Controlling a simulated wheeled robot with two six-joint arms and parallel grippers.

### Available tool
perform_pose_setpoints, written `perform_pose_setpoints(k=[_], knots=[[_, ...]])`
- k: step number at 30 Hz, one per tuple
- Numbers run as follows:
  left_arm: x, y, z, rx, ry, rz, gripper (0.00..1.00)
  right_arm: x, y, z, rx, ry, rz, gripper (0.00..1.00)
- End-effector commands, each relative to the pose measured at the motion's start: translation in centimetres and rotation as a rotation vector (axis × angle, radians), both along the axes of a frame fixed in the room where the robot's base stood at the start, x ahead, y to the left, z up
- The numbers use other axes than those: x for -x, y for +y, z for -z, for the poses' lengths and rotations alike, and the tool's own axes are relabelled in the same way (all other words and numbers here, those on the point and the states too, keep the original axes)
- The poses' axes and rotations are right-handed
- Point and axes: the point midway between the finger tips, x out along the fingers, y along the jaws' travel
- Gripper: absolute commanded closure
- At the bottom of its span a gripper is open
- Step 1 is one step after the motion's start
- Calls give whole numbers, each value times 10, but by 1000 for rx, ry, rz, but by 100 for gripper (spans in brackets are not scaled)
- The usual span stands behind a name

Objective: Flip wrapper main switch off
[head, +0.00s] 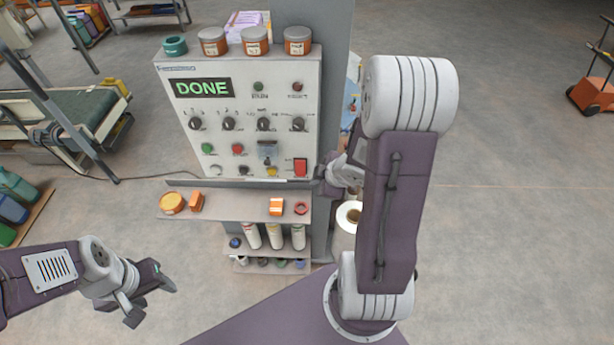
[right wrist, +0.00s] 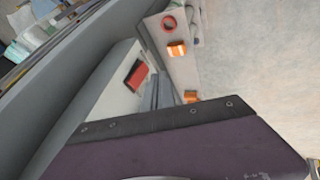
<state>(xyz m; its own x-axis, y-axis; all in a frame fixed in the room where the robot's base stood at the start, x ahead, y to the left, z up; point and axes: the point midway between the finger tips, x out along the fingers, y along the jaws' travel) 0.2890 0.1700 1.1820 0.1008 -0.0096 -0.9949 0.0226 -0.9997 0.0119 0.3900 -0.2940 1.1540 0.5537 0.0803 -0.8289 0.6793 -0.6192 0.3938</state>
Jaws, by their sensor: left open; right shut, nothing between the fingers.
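The control panel (head: 250,135) stands upright with a screen (head: 203,87) reading DONE in green. A red rectangular switch (head: 300,167) sits at its lower right corner; it looks like the main switch, but its label and position are too small to read. The red switch also shows in the right wrist view (right wrist: 137,74). My right gripper (head: 324,180) is shut and empty beside the panel's lower right edge, just right of the red switch; contact cannot be told. My left gripper (head: 152,300) is open and empty at the lower left, well away from the panel.
Several jars (head: 255,41) and a green tape ring (head: 175,46) stand on top of the panel. A shelf (head: 236,208) below holds an orange box (head: 276,207) and a red ring (head: 301,208). A conveyor (head: 75,108) is at the left.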

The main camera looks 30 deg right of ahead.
Motion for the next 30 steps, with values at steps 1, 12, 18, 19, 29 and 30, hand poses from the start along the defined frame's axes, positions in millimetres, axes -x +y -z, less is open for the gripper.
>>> perform_pose_setpoints(k=[1, 12, 18, 19, 29, 30], knots=[[0, 0, 8, 0, 0, 0, 48, -4, 2, 13, -2, 4, -2, 100], [0, 0, 28, 0, 0, 0, 48, -49, 8, 77, -1, 4, -1, 100], [0, 0, 3, 0, 0, 0, 48, -74, -9, 74, 0, 1, 1, 100], [0, 0, 2, 0, 0, 0, 48, -76, -10, 75, 0, 1, 1, 100], [0, 0, 1, 0, 0, 0, 48, -81, -14, 79, 1, 1, 0, 100], [0, 0, 2, 0, 0, 0, 48, -81, -13, 79, 1, 1, 0, 100]])
